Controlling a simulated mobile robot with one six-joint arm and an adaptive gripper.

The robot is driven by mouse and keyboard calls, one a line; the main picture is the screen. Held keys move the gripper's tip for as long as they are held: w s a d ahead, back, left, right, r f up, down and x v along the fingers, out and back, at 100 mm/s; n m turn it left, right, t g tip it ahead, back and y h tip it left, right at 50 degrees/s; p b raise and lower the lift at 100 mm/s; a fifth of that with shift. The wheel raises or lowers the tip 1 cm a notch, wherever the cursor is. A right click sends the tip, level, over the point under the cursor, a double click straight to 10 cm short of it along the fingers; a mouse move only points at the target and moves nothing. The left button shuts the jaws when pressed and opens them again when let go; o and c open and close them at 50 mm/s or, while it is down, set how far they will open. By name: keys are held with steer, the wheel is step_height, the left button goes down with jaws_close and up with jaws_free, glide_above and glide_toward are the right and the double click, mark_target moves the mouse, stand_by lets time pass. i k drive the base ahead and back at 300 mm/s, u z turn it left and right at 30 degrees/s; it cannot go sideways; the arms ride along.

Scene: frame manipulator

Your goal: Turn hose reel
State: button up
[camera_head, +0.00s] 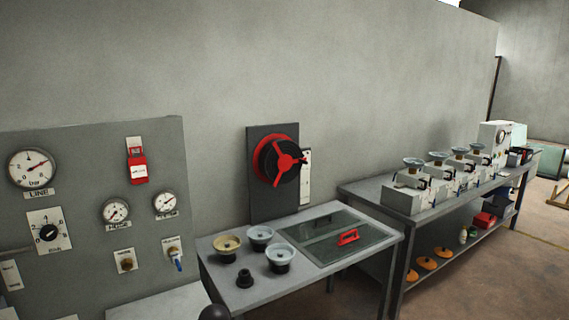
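The hose reel (284,161) is mounted on a dark upright panel (262,206) against the grey wall, left of the picture's middle. It has a red rim, a black drum and a red three-armed hub facing outward. A narrow white labelled strip (305,177) is at its right edge. My gripper is not seen in this view, and nothing visible touches the reel.
Below the reel stands a grey table (241,298) with several cup-like parts and a glass lid (337,238) with a red handle. Left is a gauge panel (85,215). Right is a long bench (371,190) of machines. A dark rounded shape (214,313) at the bottom edge is unclear.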

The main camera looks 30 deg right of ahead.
mark_target(279, 159)
steer(key=k, duration=0.65)
steer(key=z, duration=0.35)
steer(key=i, duration=1.8)
steer(key=u, duration=0.2)
